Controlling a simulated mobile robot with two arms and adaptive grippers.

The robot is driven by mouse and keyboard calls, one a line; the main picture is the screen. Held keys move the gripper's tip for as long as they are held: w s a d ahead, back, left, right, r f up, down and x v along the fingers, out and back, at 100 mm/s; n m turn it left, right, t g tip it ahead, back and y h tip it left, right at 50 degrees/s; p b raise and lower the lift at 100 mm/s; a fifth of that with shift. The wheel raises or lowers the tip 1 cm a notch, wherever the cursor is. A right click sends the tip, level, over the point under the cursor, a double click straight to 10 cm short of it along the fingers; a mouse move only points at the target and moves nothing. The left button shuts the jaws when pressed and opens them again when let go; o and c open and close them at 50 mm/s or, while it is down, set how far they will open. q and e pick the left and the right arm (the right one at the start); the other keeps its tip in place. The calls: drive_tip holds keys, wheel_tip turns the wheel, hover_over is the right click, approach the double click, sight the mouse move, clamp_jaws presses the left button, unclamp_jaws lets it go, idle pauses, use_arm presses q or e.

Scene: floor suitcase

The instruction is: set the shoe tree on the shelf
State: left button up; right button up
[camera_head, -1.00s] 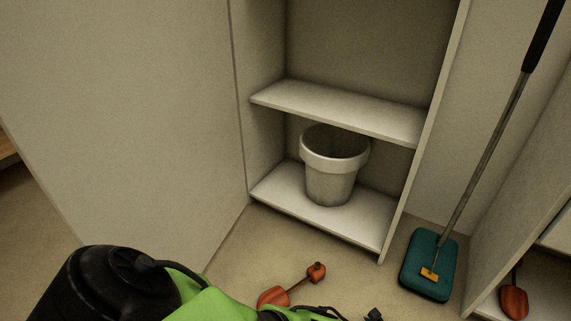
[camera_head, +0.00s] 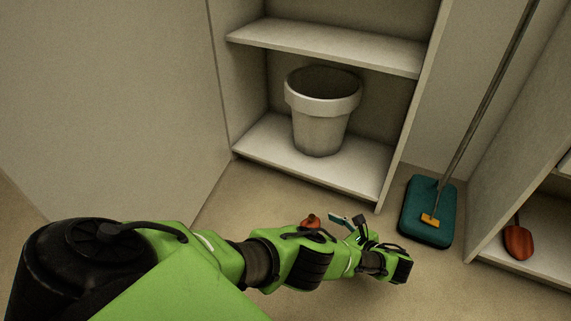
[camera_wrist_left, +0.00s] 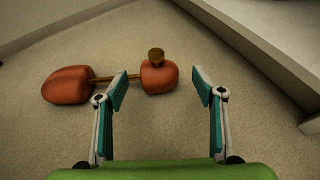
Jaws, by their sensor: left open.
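The orange-red shoe tree (camera_wrist_left: 68,86), two wooden-looking blocks joined by a thin rod with a small knob, lies on the floor. In the left wrist view it lies ahead of my fingertips, its knobbed end nearest the gap between them. My left gripper (camera_wrist_left: 158,88) is open and empty, apart from it. In the head view my left arm hides most of the shoe tree, leaving only a small end (camera_head: 311,221) beside the gripper (camera_head: 352,222). The shelf unit (camera_head: 325,47) stands behind, with a middle board and a bottom board. My right gripper is not in view.
A white pot (camera_head: 321,122) stands on the bottom board. A teal mop head (camera_head: 427,207) with a long handle rests on the floor at right. Another orange-red object (camera_head: 519,242) lies on a low shelf at far right.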

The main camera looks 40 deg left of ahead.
sight(313, 222)
use_arm(q)
drive_tip(key=b+x, duration=0.2)
drive_tip(key=x, duration=0.3)
drive_tip(key=shift+a, duration=0.3)
drive_tip(key=shift+s, duration=0.1)
drive_tip(key=c, duration=1.6)
drive_tip(key=shift+o, duration=0.2)
drive_tip(key=shift+r, duration=0.1)
